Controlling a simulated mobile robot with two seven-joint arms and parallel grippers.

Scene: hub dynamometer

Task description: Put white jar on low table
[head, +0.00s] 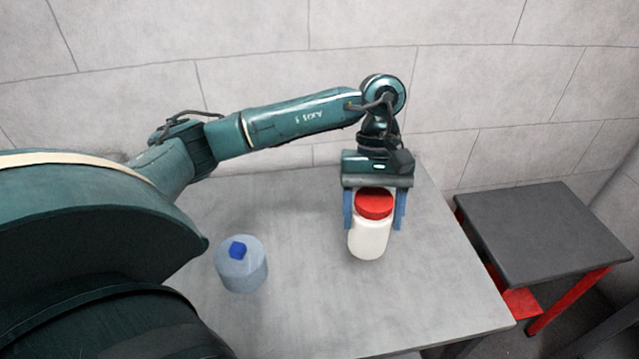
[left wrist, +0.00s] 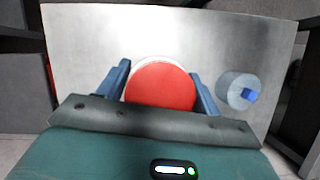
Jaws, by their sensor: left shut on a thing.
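The white jar (head: 370,240) with a red lid (head: 374,203) is upright between the fingers of my left gripper (head: 374,212), over the grey table. My left gripper is shut on the jar, with one blue finger on each side. In the left wrist view the red lid (left wrist: 160,88) fills the space between the fingers (left wrist: 160,92). I cannot tell whether the jar's base touches the table. The low table (head: 545,222), dark-topped with red legs, stands to the right of the grey table. My right gripper is not in view.
A translucent bluish container with a blue cap (head: 242,270) stands on the grey table (head: 300,310), left of the jar. It also shows in the left wrist view (left wrist: 236,92). The low table's top is bare. A block wall (head: 250,60) runs behind both tables.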

